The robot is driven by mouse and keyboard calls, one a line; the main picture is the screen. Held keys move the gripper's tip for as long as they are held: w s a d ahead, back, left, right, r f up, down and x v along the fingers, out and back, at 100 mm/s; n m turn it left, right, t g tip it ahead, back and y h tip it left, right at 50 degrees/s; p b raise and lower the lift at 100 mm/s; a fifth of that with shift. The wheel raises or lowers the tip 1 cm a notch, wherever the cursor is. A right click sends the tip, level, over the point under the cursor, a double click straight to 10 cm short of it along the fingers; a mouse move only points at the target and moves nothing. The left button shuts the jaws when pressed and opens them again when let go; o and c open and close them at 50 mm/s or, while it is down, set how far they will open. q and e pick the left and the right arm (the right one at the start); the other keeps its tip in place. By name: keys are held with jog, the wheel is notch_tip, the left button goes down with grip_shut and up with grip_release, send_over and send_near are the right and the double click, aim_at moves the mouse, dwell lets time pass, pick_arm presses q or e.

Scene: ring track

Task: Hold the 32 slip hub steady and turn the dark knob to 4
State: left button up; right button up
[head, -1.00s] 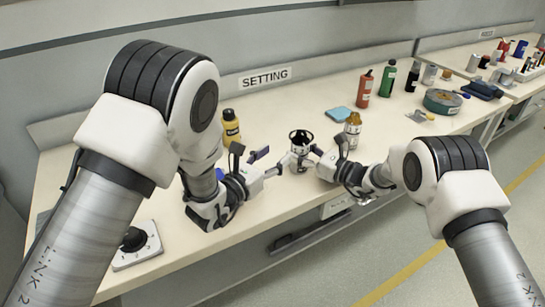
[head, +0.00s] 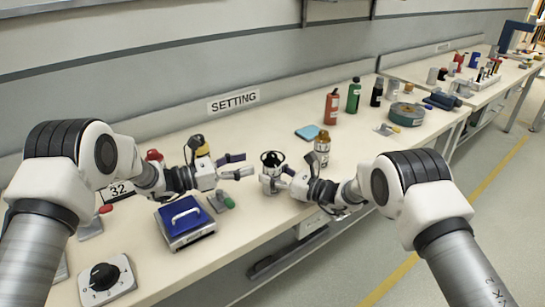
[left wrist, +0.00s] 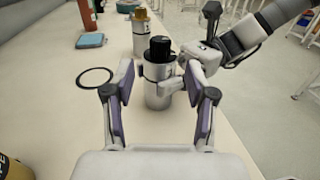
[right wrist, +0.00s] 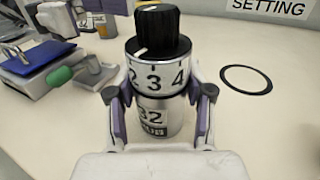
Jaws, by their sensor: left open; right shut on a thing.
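The slip hub (head: 270,185) is a silver cylinder standing upright on the bench, with a 32 label (right wrist: 151,116) in the right wrist view. Its collar (right wrist: 157,82) shows 2, 3 and 4. The dark knob (right wrist: 157,32) is on top; its lower white mark appears between 2 and 3. My right gripper (right wrist: 158,98) is shut on the hub's body. My left gripper (head: 242,166) is open and empty, left of the hub, fingers pointing at it. In the left wrist view, the hub (left wrist: 157,95) and knob (left wrist: 160,48) lie ahead between the open fingers.
A black ring (right wrist: 247,80) lies flat on the bench near the hub. A blue-topped box (head: 187,232) and a separate dial plate (head: 120,276) lie at the front left. A SETTING sign (head: 233,102) is on the wall.

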aim_at(272, 154)
pick_arm(q)
jog(key=x, duration=0.9)
jog(key=shift+s, duration=0.1)
grip_shut()
